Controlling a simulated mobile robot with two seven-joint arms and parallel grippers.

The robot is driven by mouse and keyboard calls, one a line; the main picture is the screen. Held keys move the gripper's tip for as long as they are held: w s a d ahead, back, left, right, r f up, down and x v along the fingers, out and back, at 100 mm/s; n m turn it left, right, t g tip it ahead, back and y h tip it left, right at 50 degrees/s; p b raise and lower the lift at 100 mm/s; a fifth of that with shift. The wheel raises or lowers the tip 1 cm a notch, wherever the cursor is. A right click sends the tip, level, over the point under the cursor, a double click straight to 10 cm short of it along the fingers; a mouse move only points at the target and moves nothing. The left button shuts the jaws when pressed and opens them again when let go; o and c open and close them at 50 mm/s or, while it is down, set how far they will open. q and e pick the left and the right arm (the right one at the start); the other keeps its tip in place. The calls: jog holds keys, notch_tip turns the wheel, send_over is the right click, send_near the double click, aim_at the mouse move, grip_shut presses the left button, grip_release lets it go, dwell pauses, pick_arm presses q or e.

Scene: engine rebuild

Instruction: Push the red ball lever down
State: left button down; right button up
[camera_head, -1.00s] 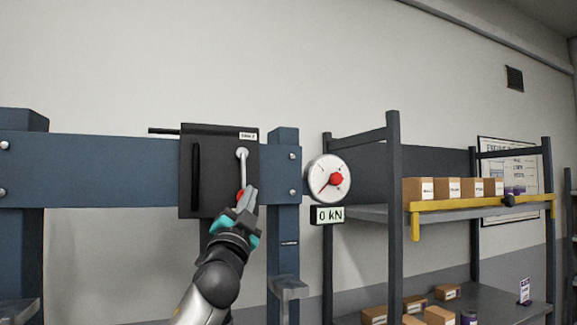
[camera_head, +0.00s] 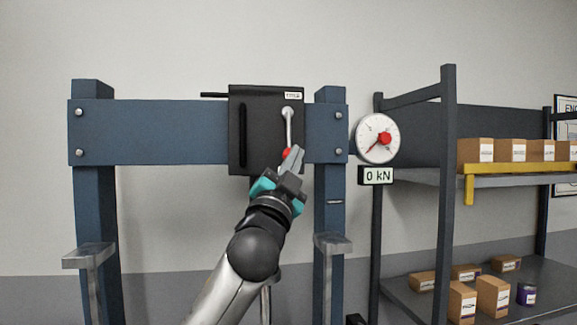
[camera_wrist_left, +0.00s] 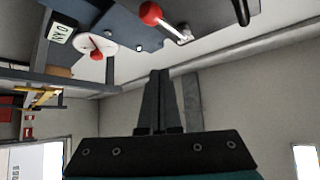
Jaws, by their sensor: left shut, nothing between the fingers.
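The lever's red ball (camera_head: 287,154) is at the lower end of a silver rod (camera_head: 289,125) on the black panel (camera_head: 265,135) of the blue press frame. The rod hangs down from its pivot. My left gripper (camera_head: 297,152) is shut and empty, its fingertips over the ball's right edge in the head view, partly hiding it. In the left wrist view the red ball (camera_wrist_left: 151,13) sits beyond and above the shut fingertips (camera_wrist_left: 159,73), with a visible gap in the picture. My right gripper is out of view.
A round gauge (camera_head: 377,138) with a red centre and a "0 kN" display (camera_head: 376,175) is right of the frame. A shelf with boxes (camera_head: 493,294) and a yellow bar (camera_head: 520,169) stands further right.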

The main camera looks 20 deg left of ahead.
pick_arm(q)
jog(key=shift+s+a+f, duration=0.1)
jog(key=shift+s+a, duration=0.1)
jog(key=shift+s, duration=0.35)
jog(key=shift+s+a+f, duration=0.1)
jog(key=shift+s+a, duration=0.05)
jog(key=shift+s, duration=0.4)
jog(key=shift+f, duration=0.1)
